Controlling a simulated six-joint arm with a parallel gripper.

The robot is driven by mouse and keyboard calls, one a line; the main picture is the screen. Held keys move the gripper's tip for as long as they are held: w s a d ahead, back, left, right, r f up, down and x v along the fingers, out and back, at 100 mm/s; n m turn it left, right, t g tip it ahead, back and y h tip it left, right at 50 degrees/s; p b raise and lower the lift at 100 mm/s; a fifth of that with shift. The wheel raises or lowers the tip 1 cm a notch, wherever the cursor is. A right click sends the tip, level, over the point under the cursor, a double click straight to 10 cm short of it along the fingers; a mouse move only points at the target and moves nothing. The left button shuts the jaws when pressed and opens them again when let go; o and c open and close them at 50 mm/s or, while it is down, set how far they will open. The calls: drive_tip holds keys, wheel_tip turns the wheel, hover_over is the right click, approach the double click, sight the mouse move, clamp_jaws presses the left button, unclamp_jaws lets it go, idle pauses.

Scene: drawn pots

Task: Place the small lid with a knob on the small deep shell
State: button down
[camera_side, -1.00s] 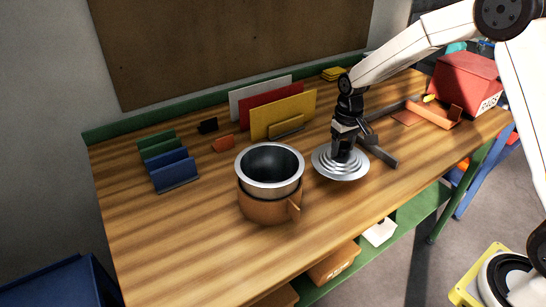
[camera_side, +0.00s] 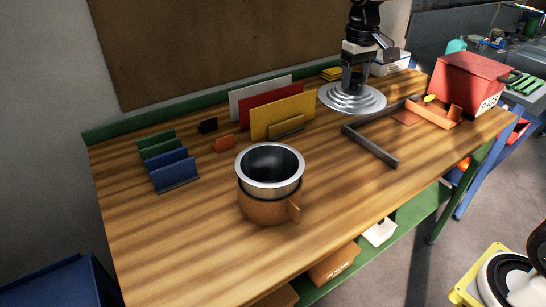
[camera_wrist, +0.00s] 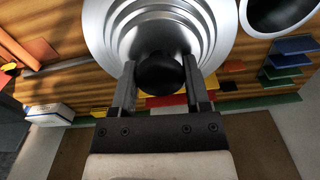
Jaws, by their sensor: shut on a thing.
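My gripper (camera_side: 354,82) is shut on the black knob (camera_wrist: 160,73) of the small silver lid (camera_side: 352,99). The lid is round with stepped rings and hangs level in the air over the back right of the table. The wrist view shows the lid (camera_wrist: 110,35) beyond the fingers. The small deep shell (camera_side: 269,186) is a silver pot with a dark, open inside, standing upright at the front middle, set in a brown pot with a handle (camera_side: 268,208). In the wrist view the shell (camera_wrist: 247,28) is at the upper right, apart from the lid.
Upright white, red and yellow (camera_side: 284,115) boards stand left of the lid. Green and blue (camera_side: 174,170) racks stand at the left. A dark angled bar (camera_side: 370,147) lies to the right of the pots. A red box (camera_side: 468,82) is at the far right. The front left tabletop is clear.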

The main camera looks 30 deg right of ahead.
drive_tip(key=w+a+n, duration=0.2)
drive_tip(key=a+n, duration=0.3)
drive_tip(key=a, duration=1.6)
drive_tip(key=f, duration=0.4)
drive_tip(key=shift+w+a+f, duration=0.1)
drive_tip(key=shift+w+f, duration=0.1)
drive_tip(key=shift+f, duration=0.05)
drive_tip(key=shift+f, duration=0.1)
drive_tip(key=shift+f, duration=2.8)
drive_tip(key=shift+f, duration=0.6)
